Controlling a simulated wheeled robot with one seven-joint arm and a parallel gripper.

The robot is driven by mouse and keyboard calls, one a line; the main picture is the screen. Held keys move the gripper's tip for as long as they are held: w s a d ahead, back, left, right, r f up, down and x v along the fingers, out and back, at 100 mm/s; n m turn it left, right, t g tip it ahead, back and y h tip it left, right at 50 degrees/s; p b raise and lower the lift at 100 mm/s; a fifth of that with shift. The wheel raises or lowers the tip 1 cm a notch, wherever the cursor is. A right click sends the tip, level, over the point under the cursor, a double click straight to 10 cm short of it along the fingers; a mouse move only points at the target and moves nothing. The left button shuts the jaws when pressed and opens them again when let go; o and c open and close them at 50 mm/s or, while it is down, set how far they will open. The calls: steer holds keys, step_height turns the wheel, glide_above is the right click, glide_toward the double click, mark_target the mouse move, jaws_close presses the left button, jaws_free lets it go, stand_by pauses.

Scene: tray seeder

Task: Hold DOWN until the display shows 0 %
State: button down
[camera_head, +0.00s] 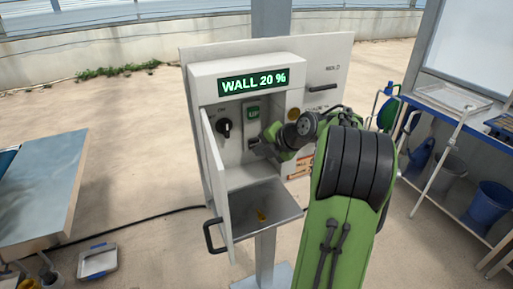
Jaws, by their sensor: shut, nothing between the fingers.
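The display (254,82) at the top of the grey control box (205,72) reads "WALL 20 %" in light letters on dark green. The box door (213,175) stands open to the left. Inside, a green UP button (252,113) and a black rotary knob (224,128) show. The DOWN button is hidden, probably behind my gripper. My gripper (257,147) is shut and empty, inside the box just below the UP button. I cannot tell whether its tip touches a button.
An amber round button (293,114) and a black lever handle (323,88) are on the right of the panel. The door handle (212,236) juts out at the left. A metal table (45,185) stands left; a shelf cart (465,130) with blue buckets stands right.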

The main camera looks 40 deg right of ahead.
steer(key=shift+w+a, duration=0.2)
steer(key=shift+a, duration=0.35)
steer(key=shift+s+a+f+b, duration=0.15)
steer(key=shift+s+f+b, duration=0.05)
steer(key=shift+s+b, duration=0.4)
steer(key=s+b, duration=0.1)
steer(key=s+a+b, duration=0.1)
steer(key=s, duration=0.1)
steer(key=shift+s+r, duration=0.15)
steer(key=shift+s, duration=0.1)
